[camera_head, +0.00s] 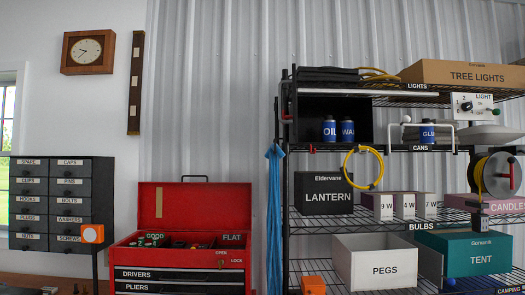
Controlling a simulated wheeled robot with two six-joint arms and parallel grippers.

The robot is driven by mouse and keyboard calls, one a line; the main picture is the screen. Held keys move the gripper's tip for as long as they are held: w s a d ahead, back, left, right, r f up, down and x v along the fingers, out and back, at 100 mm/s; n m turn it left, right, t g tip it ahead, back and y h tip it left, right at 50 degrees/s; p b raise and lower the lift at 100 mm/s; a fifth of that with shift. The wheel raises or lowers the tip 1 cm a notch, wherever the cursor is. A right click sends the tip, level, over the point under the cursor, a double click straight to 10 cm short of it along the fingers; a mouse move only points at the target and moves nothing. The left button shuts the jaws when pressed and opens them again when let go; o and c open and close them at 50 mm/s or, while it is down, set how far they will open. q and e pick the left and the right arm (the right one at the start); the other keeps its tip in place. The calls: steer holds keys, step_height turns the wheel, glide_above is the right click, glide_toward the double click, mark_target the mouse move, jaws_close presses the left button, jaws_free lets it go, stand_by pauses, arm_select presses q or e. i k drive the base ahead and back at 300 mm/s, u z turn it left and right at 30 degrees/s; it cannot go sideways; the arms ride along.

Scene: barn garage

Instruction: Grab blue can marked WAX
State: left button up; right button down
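The blue can marked WAX (347,132) stands upright on the wire shelf labelled CANS, in front of a dark panel or inside a dark box. A similar blue can marked OIL (329,129) stands close on its left. A third blue can, which seems to read GLUE (427,133), stands further right on the same level, partly behind a white bar. Neither of my grippers shows in the head view.
A yellow cable loop (381,168) hangs just below and right of the WAX can. The LANTERN box (323,194) sits below. A shelf labelled LIGHTS is above. A red tool chest (180,254) and small-drawer cabinet (62,203) stand left.

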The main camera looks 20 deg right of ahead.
mark_target(347, 126)
steer(key=u, duration=1.05)
steer(key=i, duration=1.5)
steer(key=z, duration=4.25)
steer(key=i, duration=2.15)
steer(key=u, duration=0.1)
